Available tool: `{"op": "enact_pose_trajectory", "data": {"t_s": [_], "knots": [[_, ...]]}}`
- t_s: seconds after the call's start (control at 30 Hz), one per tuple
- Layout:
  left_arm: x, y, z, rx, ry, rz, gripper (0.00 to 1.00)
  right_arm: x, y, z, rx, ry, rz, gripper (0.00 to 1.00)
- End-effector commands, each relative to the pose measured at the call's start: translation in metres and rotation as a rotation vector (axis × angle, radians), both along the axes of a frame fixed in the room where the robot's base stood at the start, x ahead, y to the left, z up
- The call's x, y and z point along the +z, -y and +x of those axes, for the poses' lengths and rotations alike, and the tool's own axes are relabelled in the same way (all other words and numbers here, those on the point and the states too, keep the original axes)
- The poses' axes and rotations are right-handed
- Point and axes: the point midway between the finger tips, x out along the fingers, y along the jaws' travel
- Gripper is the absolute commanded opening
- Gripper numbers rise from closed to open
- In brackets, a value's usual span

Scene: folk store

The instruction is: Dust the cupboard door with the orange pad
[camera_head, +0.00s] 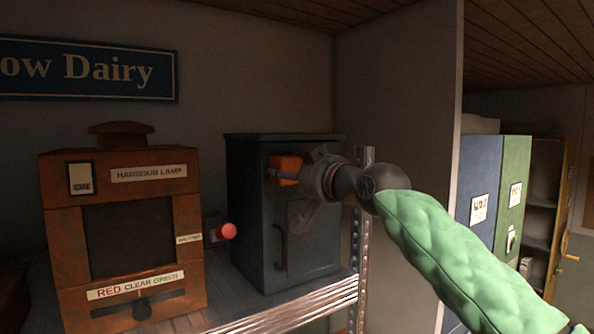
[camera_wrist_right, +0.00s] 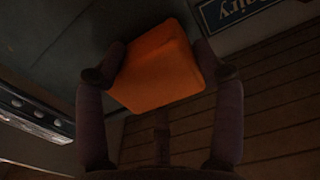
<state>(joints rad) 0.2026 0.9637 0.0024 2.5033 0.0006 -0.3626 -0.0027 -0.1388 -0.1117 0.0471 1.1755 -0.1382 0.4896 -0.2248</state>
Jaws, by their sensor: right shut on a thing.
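The orange pad (camera_head: 284,170) is at the upper part of the dark green cupboard's front in the head view. My right gripper (camera_head: 288,177) is shut on it. In the right wrist view the orange pad (camera_wrist_right: 158,68) sits between both fingers of my right gripper (camera_wrist_right: 158,72). The cupboard door (camera_head: 312,250) has a dark curved handle low on its left side. The pad is at or very near the door; I cannot tell whether it touches. My gripper and wrist hide part of the door. My left gripper is not in view.
The cupboard stands on a shelf with a metal front edge (camera_head: 290,312) and a perforated upright (camera_head: 358,230) at its right. Blue (camera_head: 478,185) and green cabinets (camera_head: 514,190) stand far right.

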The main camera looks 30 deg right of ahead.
Motion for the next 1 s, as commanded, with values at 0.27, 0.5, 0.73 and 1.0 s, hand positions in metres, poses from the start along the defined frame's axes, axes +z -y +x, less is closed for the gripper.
{"op": "enact_pose_trajectory", "data": {"t_s": [0.27, 0.5, 0.73, 1.0], "knots": [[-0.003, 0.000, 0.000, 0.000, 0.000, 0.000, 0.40, -0.001, 0.000, -0.005, 0.001, 0.000, 0.000, 0.42], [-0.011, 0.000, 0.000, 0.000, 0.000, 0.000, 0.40, -0.001, 0.003, -0.026, 0.000, 0.001, 0.000, 0.42], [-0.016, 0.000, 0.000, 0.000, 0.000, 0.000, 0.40, -0.001, 0.004, -0.046, 0.001, 0.000, 0.000, 0.42], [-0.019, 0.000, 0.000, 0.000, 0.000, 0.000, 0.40, -0.001, 0.005, -0.060, 0.000, 0.000, 0.000, 0.42]]}}
